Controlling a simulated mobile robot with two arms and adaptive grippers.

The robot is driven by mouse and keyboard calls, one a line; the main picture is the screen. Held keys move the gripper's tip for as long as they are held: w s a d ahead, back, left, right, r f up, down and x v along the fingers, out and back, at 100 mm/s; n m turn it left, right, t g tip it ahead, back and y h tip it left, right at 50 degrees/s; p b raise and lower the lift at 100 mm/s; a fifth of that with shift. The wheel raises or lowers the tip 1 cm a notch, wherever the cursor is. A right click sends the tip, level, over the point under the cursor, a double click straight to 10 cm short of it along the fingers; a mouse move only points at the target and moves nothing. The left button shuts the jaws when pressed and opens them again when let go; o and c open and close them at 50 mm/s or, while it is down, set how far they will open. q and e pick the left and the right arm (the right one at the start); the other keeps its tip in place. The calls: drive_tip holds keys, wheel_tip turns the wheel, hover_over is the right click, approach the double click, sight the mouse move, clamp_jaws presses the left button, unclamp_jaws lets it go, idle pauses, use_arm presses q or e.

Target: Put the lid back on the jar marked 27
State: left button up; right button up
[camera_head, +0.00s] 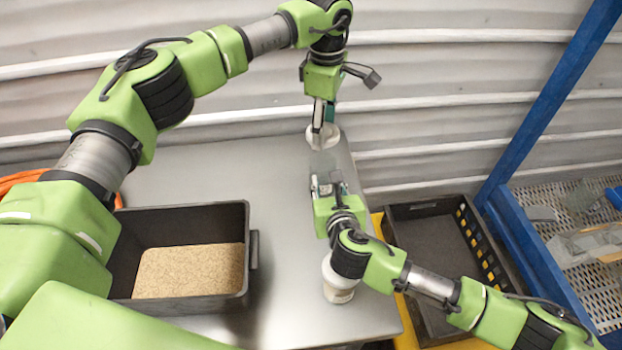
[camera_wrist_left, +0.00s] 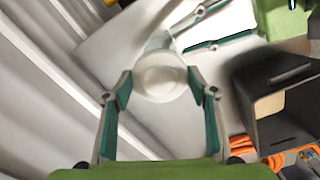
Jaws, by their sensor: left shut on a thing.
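My left gripper (camera_head: 322,130) is shut on a round white lid (camera_head: 323,139) near the far right corner of the metal table. In the left wrist view the lid (camera_wrist_left: 162,76) sits between my left fingertips. A faint, see-through shape, perhaps a clear jar (camera_wrist_left: 157,42), shows just beyond the lid; I cannot tell whether they touch. My right gripper (camera_head: 328,182) points toward that spot, its fingers apart with nothing seen between them. A white jar (camera_head: 340,284) stands on the table, partly hidden by my right arm. No number 27 can be read.
A black bin (camera_head: 247,285) with tan granular substrate (camera_head: 190,271) stands on the table (camera_head: 285,250) at left. A black crate (camera_head: 430,209) lies right of the table, with a blue frame (camera_head: 545,110) beyond. A corrugated wall (camera_head: 450,80) is behind. The table's far left is clear.

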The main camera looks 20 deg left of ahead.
sight(321, 165)
drive_tip(key=o, duration=1.2)
drive_tip(key=shift+c, duration=0.2)
drive_tip(key=shift+x, duration=3.8)
drive_tip(key=shift+d, duration=0.1)
drive_tip(key=shift+c, duration=0.4)
drive_tip(key=c, duration=1.6)
use_arm(q)
drive_tip(key=shift+d+f, duration=0.1)
drive_tip(key=shift+f, duration=2.35)
use_arm(e)
drive_tip(key=shift+c, duration=0.2)
